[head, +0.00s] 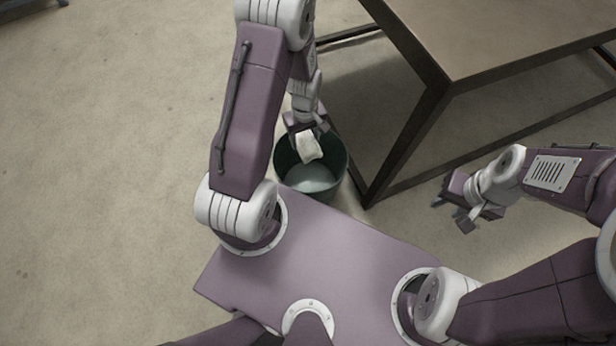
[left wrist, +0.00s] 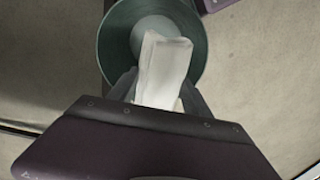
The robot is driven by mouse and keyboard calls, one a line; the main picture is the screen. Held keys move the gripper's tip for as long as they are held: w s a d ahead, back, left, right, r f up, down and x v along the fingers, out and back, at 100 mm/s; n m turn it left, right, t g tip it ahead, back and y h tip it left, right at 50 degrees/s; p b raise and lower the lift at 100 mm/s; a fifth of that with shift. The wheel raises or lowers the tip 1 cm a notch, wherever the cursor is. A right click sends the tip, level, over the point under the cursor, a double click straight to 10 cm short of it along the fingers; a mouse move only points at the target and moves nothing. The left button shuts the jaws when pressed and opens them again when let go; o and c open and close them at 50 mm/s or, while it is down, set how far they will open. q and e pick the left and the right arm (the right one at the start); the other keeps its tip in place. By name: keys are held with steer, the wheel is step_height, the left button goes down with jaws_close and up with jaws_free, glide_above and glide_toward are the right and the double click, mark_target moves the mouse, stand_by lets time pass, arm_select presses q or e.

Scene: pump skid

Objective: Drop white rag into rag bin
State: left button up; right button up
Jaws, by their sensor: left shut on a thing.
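The white rag (head: 309,147) hangs from my left gripper (head: 307,133), which is shut on it. In the head view the rag is over the mouth of the dark green rag bin (head: 338,181), which stands on the floor. The left wrist view shows the rag (left wrist: 163,68) between the fingers of my left gripper (left wrist: 158,90), with the round bin (left wrist: 113,42) beyond it. The bin's pale inside bottom shows and looks empty where visible. My right gripper (head: 458,216) is off to the right, away from the bin, with its fingers apart and nothing between them.
A table (head: 500,35) with a dark metal frame stands at the upper right. One of its legs (head: 372,190) comes down close to the bin's right side. The floor to the left is clear.

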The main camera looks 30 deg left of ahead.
arm_select(q)
step_height(320, 180, down, 6)
steer(key=b, duration=0.6)
steer(key=o, duration=1.4)
step_height(320, 180, up, 9)
steer(key=p, duration=0.5)
steer(key=shift+r, duration=0.1)
